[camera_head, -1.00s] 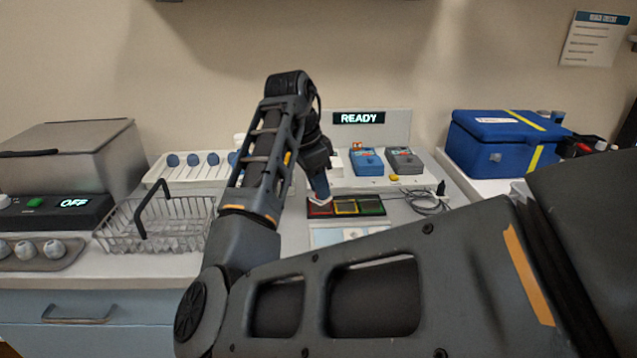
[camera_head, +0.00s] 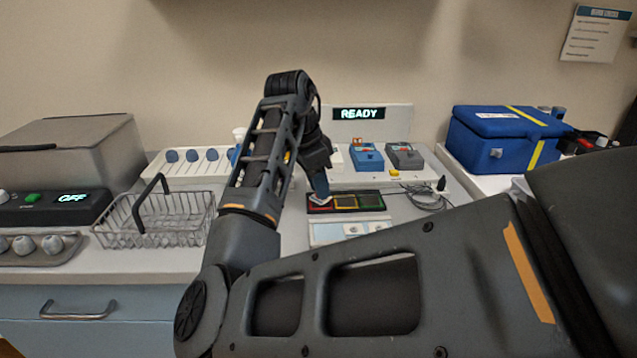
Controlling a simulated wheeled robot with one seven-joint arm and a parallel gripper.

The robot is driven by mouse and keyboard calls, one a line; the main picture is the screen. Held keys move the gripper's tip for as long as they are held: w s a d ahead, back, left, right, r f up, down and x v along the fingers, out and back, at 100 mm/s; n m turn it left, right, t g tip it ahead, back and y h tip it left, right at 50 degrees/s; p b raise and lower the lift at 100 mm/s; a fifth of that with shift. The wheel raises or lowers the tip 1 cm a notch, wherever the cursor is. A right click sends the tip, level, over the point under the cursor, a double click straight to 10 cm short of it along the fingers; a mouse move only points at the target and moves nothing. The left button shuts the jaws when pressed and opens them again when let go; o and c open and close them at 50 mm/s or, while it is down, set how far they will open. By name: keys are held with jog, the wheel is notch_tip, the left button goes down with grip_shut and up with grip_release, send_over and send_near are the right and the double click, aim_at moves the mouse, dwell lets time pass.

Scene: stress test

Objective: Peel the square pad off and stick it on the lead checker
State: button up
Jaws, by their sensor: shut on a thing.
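My gripper (camera_head: 320,188) points down at the left end of a dark strip with red, yellow and green framed squares (camera_head: 346,203). It is shut on a small whitish piece, which looks like the square pad (camera_head: 320,199), at the red square. The picture is too small to tell whether the pad touches the strip. A pale sheet (camera_head: 326,233) with small squares lies just in front of the strip, partly hidden by my arm. A panel with a lit READY display (camera_head: 359,114) stands behind. Which thing is the lead checker I cannot tell for certain.
A blue tester (camera_head: 366,158) and a grey tester (camera_head: 404,157) stand behind the strip, with a coiled cable (camera_head: 428,198) at right. A wire basket (camera_head: 160,219) and a white rack (camera_head: 200,163) stand left. A blue cooler box (camera_head: 503,143) is at right.

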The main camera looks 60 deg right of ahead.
jog(key=shift+f, duration=0.5)
dwell(0.3)
jog(key=o, duration=0.5)
jog(key=shift+r, duration=0.1)
jog(key=shift+r+p, duration=1.7)
jog(key=shift+r, duration=0.25)
jog(key=o, duration=0.6)
jog(key=shift+c, duration=0.2)
jog(key=shift+r, duration=0.1)
